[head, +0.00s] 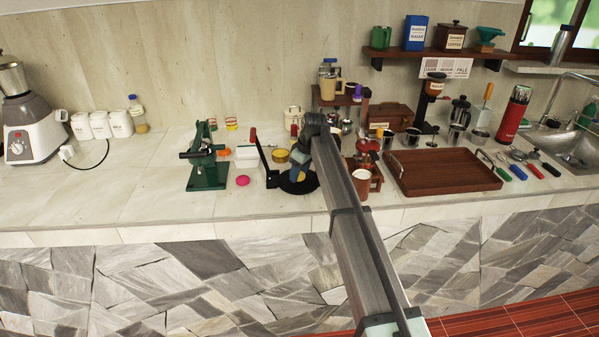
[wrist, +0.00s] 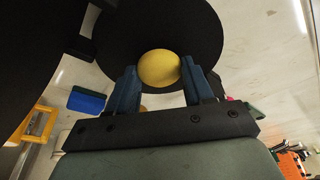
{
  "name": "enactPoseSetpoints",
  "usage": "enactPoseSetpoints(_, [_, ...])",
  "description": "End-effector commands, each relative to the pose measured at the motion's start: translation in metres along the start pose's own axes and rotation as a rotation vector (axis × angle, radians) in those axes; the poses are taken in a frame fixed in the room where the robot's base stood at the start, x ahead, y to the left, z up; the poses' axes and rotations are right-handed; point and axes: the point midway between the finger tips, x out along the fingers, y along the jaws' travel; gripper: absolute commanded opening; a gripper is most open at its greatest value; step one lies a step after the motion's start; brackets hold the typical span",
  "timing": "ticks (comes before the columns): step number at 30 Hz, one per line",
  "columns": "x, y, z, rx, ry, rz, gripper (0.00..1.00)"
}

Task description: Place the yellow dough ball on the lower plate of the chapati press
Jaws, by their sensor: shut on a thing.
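The yellow dough ball (wrist: 159,68) sits between the two blue fingers of my gripper (wrist: 160,80) in the wrist view, and the gripper is shut on it. The black round lower plate (wrist: 195,28) of the chapati press lies behind the ball in that view. In the head view my gripper (head: 298,166) is over the lower plate (head: 290,187). The press's dark upper plate (head: 266,160) stands raised at the left of the lower plate. I cannot tell whether the ball touches the plate. My arm hides part of the press in the head view.
A green press-like device (head: 208,165) and a pink round item (head: 243,180) stand left of the chapati press. A yellow round tin (head: 281,156) is close behind it. The counter's left front is clear.

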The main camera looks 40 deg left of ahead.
Motion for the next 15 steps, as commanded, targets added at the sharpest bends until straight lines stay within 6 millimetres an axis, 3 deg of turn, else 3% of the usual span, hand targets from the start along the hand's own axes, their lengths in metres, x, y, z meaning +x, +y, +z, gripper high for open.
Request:
enactPoseSetpoints(5, [0.0027, -0.0001, 0.0008, 0.000, 0.000, 0.000, 0.21])
enactPoseSetpoints(6, [0.0029, 0.0000, 0.0008, 0.000, 0.000, 0.000, 0.53])
enactPoseSetpoints(13, [0.0025, 0.0000, 0.0007, 0.000, 0.000, 0.000, 0.75])
enactPoseSetpoints(15, [0.0025, 0.0000, 0.0007, 0.000, 0.000, 0.000, 0.77])
